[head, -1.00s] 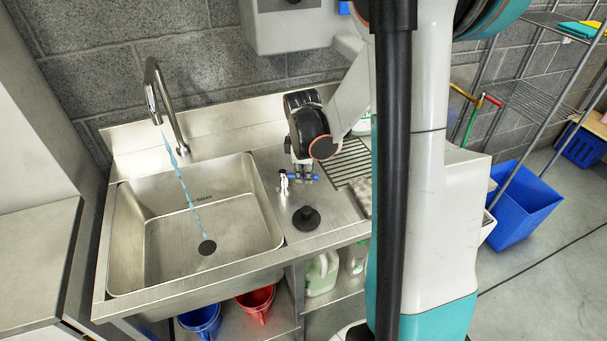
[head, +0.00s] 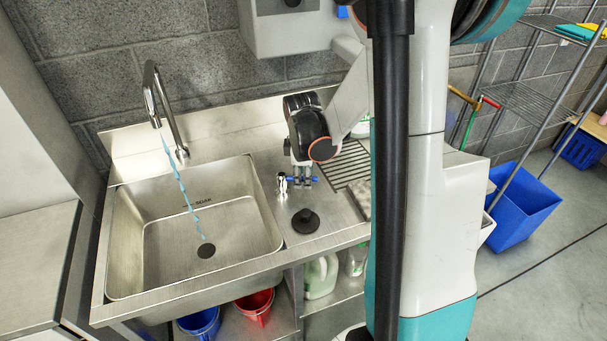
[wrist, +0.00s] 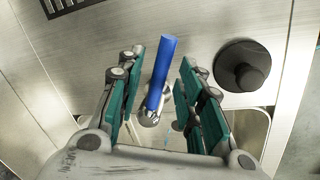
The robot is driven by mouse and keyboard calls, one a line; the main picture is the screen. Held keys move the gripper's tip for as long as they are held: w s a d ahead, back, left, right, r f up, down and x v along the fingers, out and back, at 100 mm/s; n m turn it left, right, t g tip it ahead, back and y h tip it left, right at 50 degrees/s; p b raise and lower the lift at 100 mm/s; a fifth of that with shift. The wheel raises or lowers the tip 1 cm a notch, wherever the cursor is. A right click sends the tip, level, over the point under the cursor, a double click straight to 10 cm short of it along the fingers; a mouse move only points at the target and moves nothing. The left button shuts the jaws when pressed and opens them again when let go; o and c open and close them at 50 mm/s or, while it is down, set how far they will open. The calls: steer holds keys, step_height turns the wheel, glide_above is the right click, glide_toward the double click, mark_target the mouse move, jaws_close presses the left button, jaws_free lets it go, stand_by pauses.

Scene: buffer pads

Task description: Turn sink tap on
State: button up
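The sink tap's curved metal spout (head: 154,90) stands at the back of the steel sink basin (head: 130,232). A thin blue stream of water (head: 183,192) runs from it down toward the drain. In the wrist view, the tap's blue lever (wrist: 162,75) rises from a small metal valve body (wrist: 151,117). My gripper (wrist: 160,65) is open, with a teal-padded finger on each side of the lever and visible gaps. In the head view my gripper (head: 300,176) is low over the counter right of the basin, partly hiding the lever. Contact with it cannot be told.
A round black knob-like piece (head: 305,220) stands on the counter just in front of the valve; it also shows in the wrist view (wrist: 242,66). A ribbed drainboard (head: 350,165) lies to the right. Red (head: 255,306) and blue buckets (head: 200,322) are below the sink.

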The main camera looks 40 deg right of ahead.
step_height(320, 180, up, 12)
steer(key=s+a, duration=0.1)
steer(key=shift+s+a+f, duration=0.15)
steer(key=shift+s+a, duration=0.15)
steer(key=shift+s, duration=0.1)
stand_by(0.3)
